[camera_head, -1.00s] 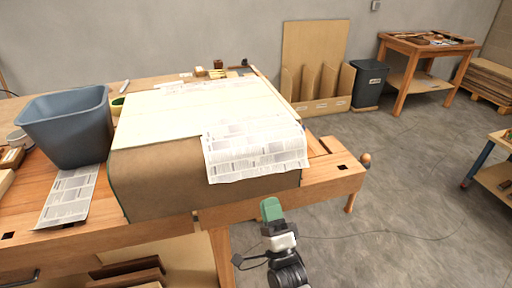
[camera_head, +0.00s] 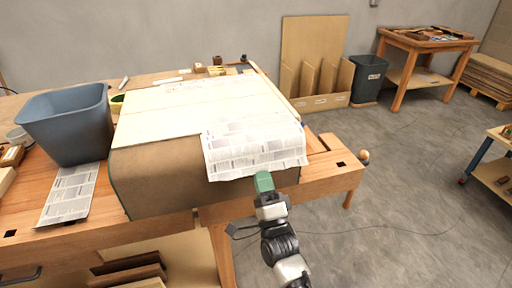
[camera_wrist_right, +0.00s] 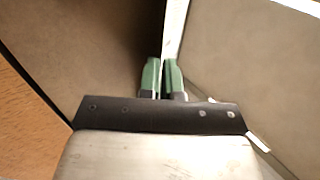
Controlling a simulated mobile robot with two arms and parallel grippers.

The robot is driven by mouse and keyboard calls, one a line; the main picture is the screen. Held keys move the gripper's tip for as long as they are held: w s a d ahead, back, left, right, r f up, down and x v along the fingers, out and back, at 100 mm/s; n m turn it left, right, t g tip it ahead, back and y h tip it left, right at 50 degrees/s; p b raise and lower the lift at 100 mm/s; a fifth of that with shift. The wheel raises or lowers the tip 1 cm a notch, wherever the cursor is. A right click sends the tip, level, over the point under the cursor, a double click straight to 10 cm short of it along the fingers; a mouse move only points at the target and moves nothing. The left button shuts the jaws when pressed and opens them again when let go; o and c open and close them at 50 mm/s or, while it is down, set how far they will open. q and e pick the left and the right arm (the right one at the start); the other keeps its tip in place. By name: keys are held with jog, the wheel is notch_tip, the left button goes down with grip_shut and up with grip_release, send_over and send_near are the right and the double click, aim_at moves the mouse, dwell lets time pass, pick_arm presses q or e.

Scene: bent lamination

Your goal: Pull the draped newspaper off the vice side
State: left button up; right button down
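The draped newspaper (camera_head: 255,148) lies over the right front corner of a pale sheet on a brown-sided block, its lower part hanging down the front. The vice side of the bench (camera_head: 335,172) is at the right, with a round wooden knob (camera_head: 364,156). My right gripper (camera_head: 264,182), with green fingertips, is at the newspaper's lower edge. In the right wrist view its fingertips (camera_wrist_right: 161,76) are close together, at a thin pale edge running up from them. I cannot tell whether they are shut on it. My left gripper is not in view.
A blue-grey bin (camera_head: 66,122) stands on the bench at left, beside another newspaper sheet (camera_head: 70,195). Small wooden blocks (camera_head: 215,70) lie at the back. The floor (camera_head: 410,190) to the right is open, with a thin cable on it.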

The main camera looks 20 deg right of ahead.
jog(key=shift+r, duration=0.15)
dwell(0.5)
jog(key=shift+s+r, duration=0.1)
jog(key=shift+s, duration=0.05)
jog(key=shift+p, duration=0.35)
jog(key=s+r+p, duration=0.3)
jog(key=r+p, duration=0.1)
jog(key=p, duration=0.1)
jog(key=shift+s+r, duration=0.35)
jog(key=shift+r, duration=0.05)
